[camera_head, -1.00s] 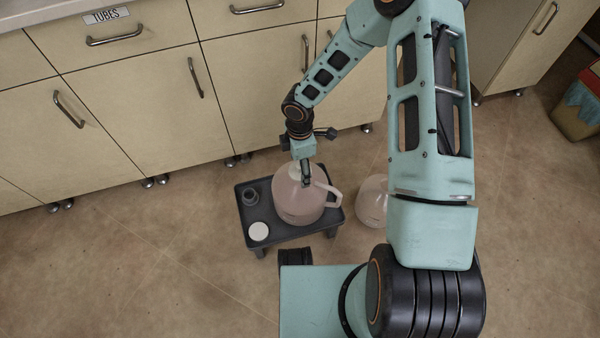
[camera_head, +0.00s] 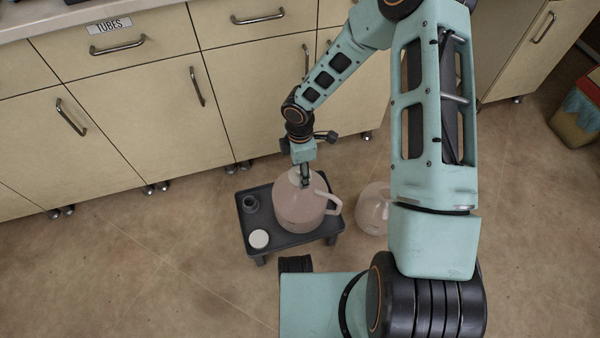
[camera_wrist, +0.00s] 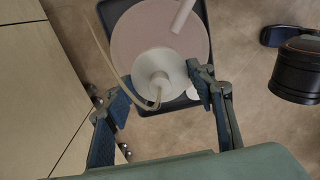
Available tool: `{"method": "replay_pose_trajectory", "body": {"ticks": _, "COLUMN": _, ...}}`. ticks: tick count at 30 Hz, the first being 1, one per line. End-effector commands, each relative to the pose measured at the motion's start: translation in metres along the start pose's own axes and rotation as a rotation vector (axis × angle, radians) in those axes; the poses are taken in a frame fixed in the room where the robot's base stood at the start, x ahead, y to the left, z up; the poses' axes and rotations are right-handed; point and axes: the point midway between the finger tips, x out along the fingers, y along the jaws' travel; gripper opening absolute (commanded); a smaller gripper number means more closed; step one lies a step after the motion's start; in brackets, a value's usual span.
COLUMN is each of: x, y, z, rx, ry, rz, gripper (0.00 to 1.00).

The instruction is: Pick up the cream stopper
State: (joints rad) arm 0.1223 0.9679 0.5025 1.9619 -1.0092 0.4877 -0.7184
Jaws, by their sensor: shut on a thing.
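A translucent pinkish jug (camera_head: 297,212) with a side handle stands on a dark low stand (camera_head: 262,222). My gripper (camera_head: 305,180) is over the jug's top in the head view. In the wrist view, my gripper (camera_wrist: 162,93) has one finger on each side of a cream stopper (camera_wrist: 158,82) at the jug's mouth, and is shut on it. A thin pale tube (camera_wrist: 112,62) curves down beside it. The jug (camera_wrist: 140,38) lies behind the stopper. I cannot tell whether the stopper is clear of the mouth.
A second pale jug (camera_head: 373,210) stands on the floor to the right. Cabinets (camera_head: 140,110) line the back. A bin (camera_head: 578,115) is far right.

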Motion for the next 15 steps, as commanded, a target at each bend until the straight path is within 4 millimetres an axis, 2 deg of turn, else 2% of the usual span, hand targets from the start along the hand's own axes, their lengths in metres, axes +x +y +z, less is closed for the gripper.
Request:
{"method": "replay_pose_trajectory", "body": {"ticks": 1, "x": -0.014, "y": 0.001, "z": 0.001, "rx": 0.000, "ry": -0.001, "rz": 0.003, "gripper": 0.25}}
{"method": "replay_pose_trajectory", "body": {"ticks": 2, "x": -0.018, "y": -0.003, "z": 0.002, "rx": 0.000, "ry": -0.002, "rz": 0.001, "gripper": 0.25}}
{"method": "replay_pose_trajectory", "body": {"ticks": 10, "x": -0.073, "y": -0.047, "z": 0.013, "rx": 0.000, "ry": -0.003, "rz": 0.002, "gripper": 0.25}}
{"method": "replay_pose_trajectory", "body": {"ticks": 15, "x": -0.088, "y": -0.086, "z": 0.023, "rx": 0.000, "ry": -0.004, "rz": 0.000, "gripper": 0.25}}
